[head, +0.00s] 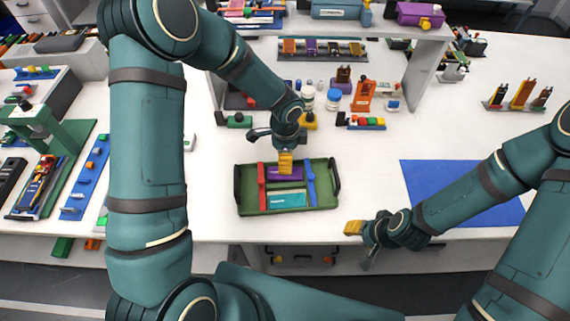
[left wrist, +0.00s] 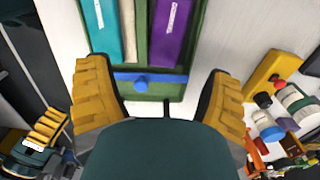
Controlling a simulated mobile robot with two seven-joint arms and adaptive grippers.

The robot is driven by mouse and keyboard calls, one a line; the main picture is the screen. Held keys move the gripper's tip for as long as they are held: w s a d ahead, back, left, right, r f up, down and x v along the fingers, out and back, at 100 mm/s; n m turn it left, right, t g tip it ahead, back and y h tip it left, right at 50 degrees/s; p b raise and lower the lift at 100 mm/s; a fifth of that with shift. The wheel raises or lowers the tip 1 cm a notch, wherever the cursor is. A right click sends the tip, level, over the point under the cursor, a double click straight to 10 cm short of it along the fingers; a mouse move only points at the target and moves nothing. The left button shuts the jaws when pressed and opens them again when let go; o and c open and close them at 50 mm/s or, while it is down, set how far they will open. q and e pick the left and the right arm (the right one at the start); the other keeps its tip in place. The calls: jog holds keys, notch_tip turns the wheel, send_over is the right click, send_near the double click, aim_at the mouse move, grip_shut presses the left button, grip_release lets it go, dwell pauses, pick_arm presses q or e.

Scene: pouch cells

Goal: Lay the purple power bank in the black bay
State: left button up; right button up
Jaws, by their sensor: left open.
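The purple power bank (head: 283,174) lies in the green tray (head: 240,212), behind a teal one (head: 287,199). Its flat, labelled face also shows in the left wrist view (left wrist: 171,32), to the right of the teal one. My left gripper (head: 290,160) is over the tray's back part and hides some of the purple power bank. In the left wrist view its yellow fingers are wide apart with nothing between them. My right gripper (head: 357,235) is in front of the table edge, right of the tray; its jaw gap is unclear. I cannot clearly pick out the black bay.
A red bar (head: 262,190) and a blue bar (head: 309,184) cross the tray. A blue mat (head: 430,185) lies bare at right. Bottles, an orange stand (head: 364,97) and a shelf stand behind. A green stand (head: 60,140) and blue strip fill the left.

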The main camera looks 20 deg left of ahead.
pick_arm(q)
jog(key=s+d+f+n+h, duration=0.1)
jog(key=s+n, duration=0.1)
jog(key=s+d+f+n+h, duration=0.1)
jog(key=s+d+n, duration=0.1)
jog(key=s+n, duration=0.1)
jog(key=s+d+f+n+h, duration=0.1)
jog(key=s+d+f+n, duration=0.1)
jog(key=s, duration=0.1)
jog(key=shift+h, duration=0.4)
jog(key=s+f+n, duration=0.1)
jog(key=s+n, duration=0.1)
jog(key=n, duration=0.1)
jog(key=s+f+n+t, duration=0.1)
jog(key=n, duration=0.2)
jog(key=s+f+n+t, duration=0.1)
jog(key=s+n, duration=0.1)
jog(key=n, duration=0.1)
jog(key=shift+s+a, duration=0.25)
jog(key=shift+s, duration=0.1)
jog(key=shift+s+a+f+n, duration=0.2)
jog(key=shift+n, duration=0.2)
